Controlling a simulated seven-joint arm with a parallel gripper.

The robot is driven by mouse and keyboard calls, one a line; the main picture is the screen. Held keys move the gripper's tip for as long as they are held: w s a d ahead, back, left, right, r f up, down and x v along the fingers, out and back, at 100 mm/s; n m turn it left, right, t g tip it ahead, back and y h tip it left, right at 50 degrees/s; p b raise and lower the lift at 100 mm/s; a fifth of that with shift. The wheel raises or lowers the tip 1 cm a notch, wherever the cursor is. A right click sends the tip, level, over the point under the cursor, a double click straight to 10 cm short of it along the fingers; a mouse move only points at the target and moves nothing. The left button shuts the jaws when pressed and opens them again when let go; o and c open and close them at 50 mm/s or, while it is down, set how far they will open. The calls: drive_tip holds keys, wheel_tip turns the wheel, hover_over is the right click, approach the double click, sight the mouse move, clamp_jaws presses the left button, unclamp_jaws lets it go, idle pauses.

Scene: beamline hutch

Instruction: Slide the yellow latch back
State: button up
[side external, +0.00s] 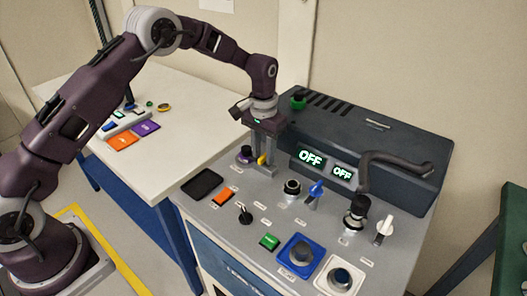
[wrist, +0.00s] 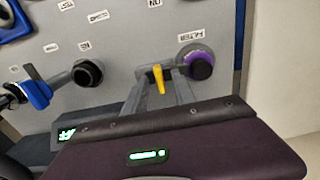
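The yellow latch (wrist: 159,79) is a small lever beside the black knob with a purple ring (wrist: 198,65) in the wrist view. In the side view the latch (side external: 262,160) shows just below my gripper (side external: 261,155), at the panel's back left, with the purple-ringed knob (side external: 246,154) to its left. In the wrist view my gripper (wrist: 160,74) has its two grey fingers apart, with the latch between them and visible space on both sides. Whether either finger touches the latch or its mount, I cannot tell.
A dark console box with two OFF displays (side external: 312,157) stands behind and right of my gripper. The grey panel holds a blue-handled switch (side external: 315,190), an orange button (side external: 223,197), a black tray (side external: 202,184) and several knobs. A white table (side external: 175,135) stands at the left.

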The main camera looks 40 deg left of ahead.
clamp_jaws()
idle(1.3)
